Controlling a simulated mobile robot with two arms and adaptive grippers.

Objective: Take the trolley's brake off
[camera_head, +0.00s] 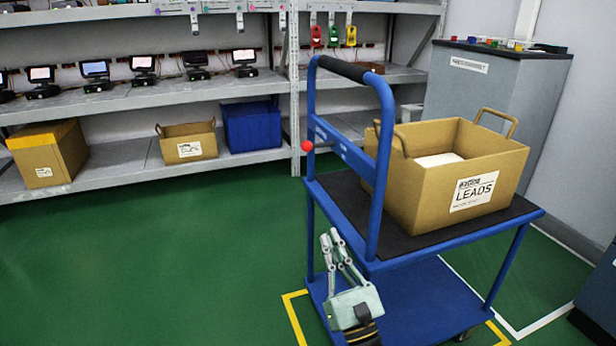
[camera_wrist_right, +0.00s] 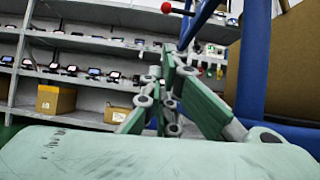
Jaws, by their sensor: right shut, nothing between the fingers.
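The blue trolley (camera_head: 400,300) stands right of centre in the head view, with a tall handle and a black grip (camera_head: 341,69). A lever with a red ball knob (camera_head: 307,146) sticks out to the left from the handle frame; the knob also shows at the top of the right wrist view (camera_wrist_right: 166,8). My right gripper (camera_head: 328,240) is shut and empty, pointing up, below the knob and apart from it in the head view. Its fingers (camera_wrist_right: 168,62) also show in the wrist view. My left gripper is not in view.
A cardboard box labelled LEADS (camera_head: 472,192) sits on the trolley's top deck. Grey shelves (camera_head: 110,190) with devices and bins run along the back wall. A grey cabinet (camera_head: 490,95) stands behind the trolley. The green floor (camera_head: 150,260) at left is clear.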

